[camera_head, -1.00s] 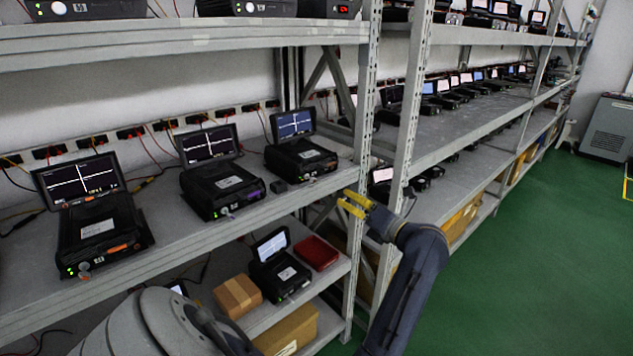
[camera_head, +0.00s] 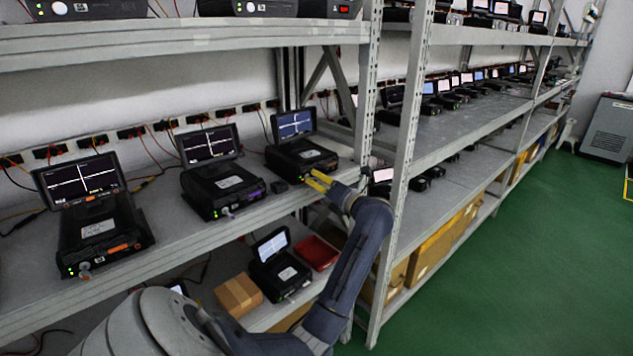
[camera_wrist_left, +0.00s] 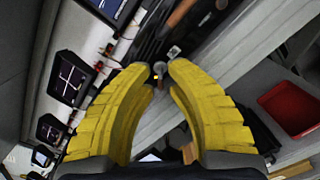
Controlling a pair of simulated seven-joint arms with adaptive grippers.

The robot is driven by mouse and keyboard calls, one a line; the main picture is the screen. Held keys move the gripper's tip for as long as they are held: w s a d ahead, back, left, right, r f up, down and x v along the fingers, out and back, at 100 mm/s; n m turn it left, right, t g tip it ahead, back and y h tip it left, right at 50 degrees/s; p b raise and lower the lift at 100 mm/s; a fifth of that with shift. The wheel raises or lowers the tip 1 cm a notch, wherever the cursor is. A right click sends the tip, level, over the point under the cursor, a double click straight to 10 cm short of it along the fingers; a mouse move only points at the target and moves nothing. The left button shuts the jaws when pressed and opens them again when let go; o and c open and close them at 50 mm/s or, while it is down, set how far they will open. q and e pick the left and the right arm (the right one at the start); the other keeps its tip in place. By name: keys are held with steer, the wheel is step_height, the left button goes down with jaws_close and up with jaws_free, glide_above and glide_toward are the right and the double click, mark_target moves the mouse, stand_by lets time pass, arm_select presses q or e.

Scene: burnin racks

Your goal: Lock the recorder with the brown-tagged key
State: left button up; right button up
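Three black recorders stand on the middle shelf in the head view. The right recorder (camera_head: 298,155) has its screen lit, and my left gripper (camera_head: 319,181) is at its front right edge, covering part of its front. In the left wrist view my yellow fingers (camera_wrist_left: 159,69) are apart. A small grey key head (camera_wrist_left: 173,52) shows just beyond the fingertips, close to the right finger. A brown tag strip (camera_wrist_left: 182,12) lies on the recorder's front beyond it. I cannot tell whether the fingers touch the key. My right gripper is not in view.
The middle recorder (camera_head: 225,185) has a purple tag and the left recorder (camera_head: 103,228) an orange one. The lower shelf holds another recorder (camera_head: 281,273), a red tray (camera_head: 318,253) and a cardboard box (camera_head: 239,294). A metal upright (camera_head: 362,110) stands right of the gripper.

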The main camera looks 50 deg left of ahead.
arm_select(q)
steer(key=shift+a, duration=0.15)
jaws_close()
stand_by(0.6)
steer(key=n, duration=0.8)
steer(key=shift+s+r+n, duration=0.1)
steer(key=shift+s+n, duration=0.05)
steer(key=shift+n, duration=0.15)
steer(key=n, duration=0.4)
steer(key=shift+s, duration=0.1)
steer(key=shift+n, duration=2.6)
